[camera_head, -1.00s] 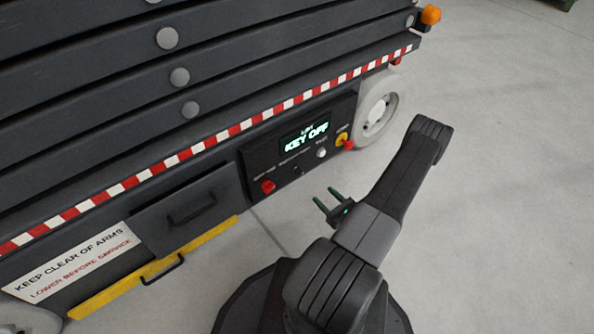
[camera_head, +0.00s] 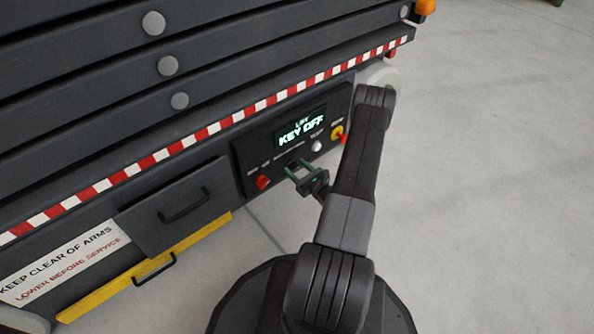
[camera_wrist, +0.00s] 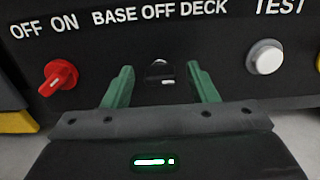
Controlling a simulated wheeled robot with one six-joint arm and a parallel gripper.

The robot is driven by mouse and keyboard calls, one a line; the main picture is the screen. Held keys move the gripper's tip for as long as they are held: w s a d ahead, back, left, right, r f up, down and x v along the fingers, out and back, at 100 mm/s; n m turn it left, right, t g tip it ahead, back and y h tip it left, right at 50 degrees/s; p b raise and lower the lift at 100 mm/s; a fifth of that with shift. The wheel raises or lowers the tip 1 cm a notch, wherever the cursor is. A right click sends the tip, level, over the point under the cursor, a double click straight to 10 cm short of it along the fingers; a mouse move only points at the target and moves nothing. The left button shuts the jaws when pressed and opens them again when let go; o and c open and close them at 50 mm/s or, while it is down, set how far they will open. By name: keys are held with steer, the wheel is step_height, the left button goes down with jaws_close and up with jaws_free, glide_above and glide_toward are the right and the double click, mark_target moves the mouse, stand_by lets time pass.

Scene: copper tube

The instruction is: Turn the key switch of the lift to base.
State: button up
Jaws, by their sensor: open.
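The key switch (camera_wrist: 162,72) is a dark round switch under the label BASE OFF DECK in the wrist view. My gripper (camera_wrist: 160,70) is open, with one green finger on each side of the switch. I cannot tell whether the fingers touch it. In the head view my gripper (camera_head: 294,167) is at the front of the lift's control panel (camera_head: 245,165) and hides the key switch. The panel's display (camera_head: 301,128) reads KEY OFF.
A red OFF/ON knob (camera_wrist: 59,77) is left of the key switch and a white TEST button (camera_wrist: 265,57) is right of it. A red and yellow control (camera_head: 338,134) sits at the panel's right end. A drawer with a handle (camera_head: 184,206) is left of the panel.

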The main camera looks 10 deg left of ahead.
steer(key=shift+w+a, duration=0.1)
steer(key=c, duration=1)
steer(key=shift+n, duration=0.4)
steer(key=n, duration=0.3)
steer(key=shift+n, duration=2.5)
steer(key=shift+f, duration=0.1)
